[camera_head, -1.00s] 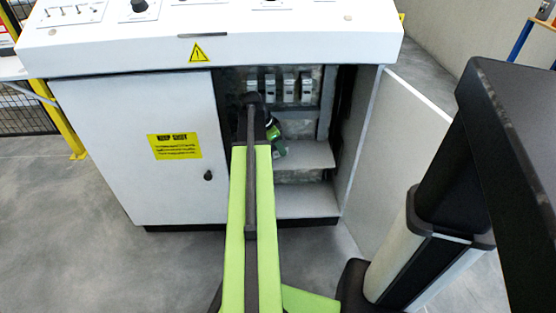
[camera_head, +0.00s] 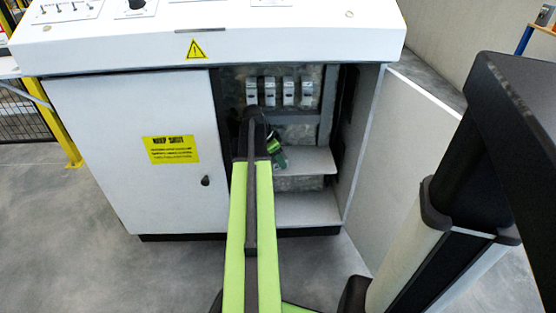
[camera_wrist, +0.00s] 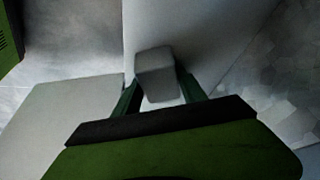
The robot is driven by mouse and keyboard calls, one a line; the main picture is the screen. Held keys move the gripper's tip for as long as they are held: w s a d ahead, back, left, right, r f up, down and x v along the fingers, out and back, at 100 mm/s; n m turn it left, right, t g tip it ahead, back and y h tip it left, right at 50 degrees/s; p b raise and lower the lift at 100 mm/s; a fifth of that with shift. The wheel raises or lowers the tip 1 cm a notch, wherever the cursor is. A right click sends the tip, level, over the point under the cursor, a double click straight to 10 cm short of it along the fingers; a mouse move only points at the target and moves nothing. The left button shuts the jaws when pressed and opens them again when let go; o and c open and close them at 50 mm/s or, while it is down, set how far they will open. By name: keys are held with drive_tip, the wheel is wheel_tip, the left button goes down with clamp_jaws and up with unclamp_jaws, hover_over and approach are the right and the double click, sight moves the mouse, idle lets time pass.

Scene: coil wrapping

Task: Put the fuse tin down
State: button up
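The fuse tin (camera_wrist: 157,75) looks like a small pale grey block with rounded edges in the wrist view. It sits between the two dark green fingers of my gripper (camera_wrist: 160,92), which appear closed on its sides. In the head view my gripper (camera_head: 279,158) is inside the open right bay of the white cabinet (camera_head: 130,100), beside the upper shelf (camera_head: 308,160). My own arm hides part of it there, and the tin cannot be made out in that view. I cannot tell whether the tin touches a surface below.
A lower shelf (camera_head: 305,208) lies under the upper one. Several grey fuse units (camera_head: 288,92) are mounted on the bay's back wall. The closed left door (camera_head: 110,190) and the open right door (camera_head: 405,160) flank the bay. Both shelves look largely bare at their right.

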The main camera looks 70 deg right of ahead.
drive_tip(key=o, duration=0.3)
drive_tip(key=shift+r+p, duration=0.3)
drive_tip(key=shift+p, duration=0.05)
drive_tip(key=p+v, duration=0.7)
drive_tip(key=shift+r, duration=0.3)
drive_tip(key=shift+f, duration=0.15)
